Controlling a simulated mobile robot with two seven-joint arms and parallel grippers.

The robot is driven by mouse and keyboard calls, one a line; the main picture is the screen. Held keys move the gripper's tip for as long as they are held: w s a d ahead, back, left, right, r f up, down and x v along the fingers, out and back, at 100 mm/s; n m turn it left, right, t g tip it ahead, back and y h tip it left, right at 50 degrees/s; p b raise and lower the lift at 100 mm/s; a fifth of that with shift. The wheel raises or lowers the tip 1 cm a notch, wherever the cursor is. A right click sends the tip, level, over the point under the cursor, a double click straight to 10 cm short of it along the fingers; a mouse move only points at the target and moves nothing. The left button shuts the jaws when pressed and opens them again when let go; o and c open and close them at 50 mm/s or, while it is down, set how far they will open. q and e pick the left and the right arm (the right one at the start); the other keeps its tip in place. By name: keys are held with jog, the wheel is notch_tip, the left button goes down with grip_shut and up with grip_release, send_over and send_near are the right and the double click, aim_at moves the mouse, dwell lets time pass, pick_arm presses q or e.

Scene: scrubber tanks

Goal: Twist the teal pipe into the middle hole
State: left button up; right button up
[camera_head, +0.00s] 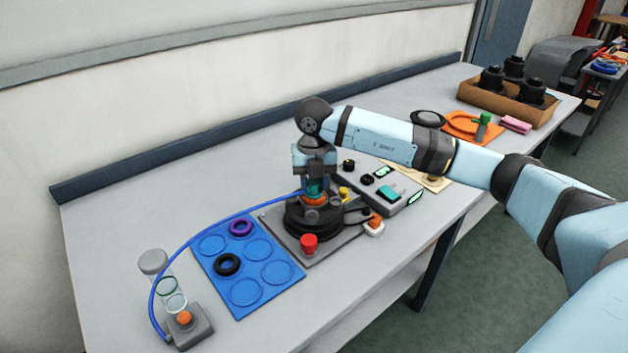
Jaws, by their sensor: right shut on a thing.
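My right gripper (315,176) points straight down over the round black fixture (310,221) near the middle of the table. It is shut on the teal pipe (315,188), of which only a short upright part shows below the jaws. An orange ring (313,199) sits directly under the pipe on top of the fixture. The pipe's lower end seems to be at this ring; how deep it sits I cannot tell. The gripper and pipe hide the middle hole. My left gripper is not in view.
A blue mat (248,262) holds black and purple rings. A red knob (308,244) stands in front. A grey control box (388,190) is close right. A cardboard box (507,100) stands farther back.

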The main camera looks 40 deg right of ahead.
jog(key=o, duration=1.7)
jog(key=shift+r+p, duration=2.05)
jog(key=shift+r, duration=1.4)
jog(key=shift+w, duration=0.1)
jog(key=shift+r+p, duration=0.15)
jog(key=shift+p, duration=0.25)
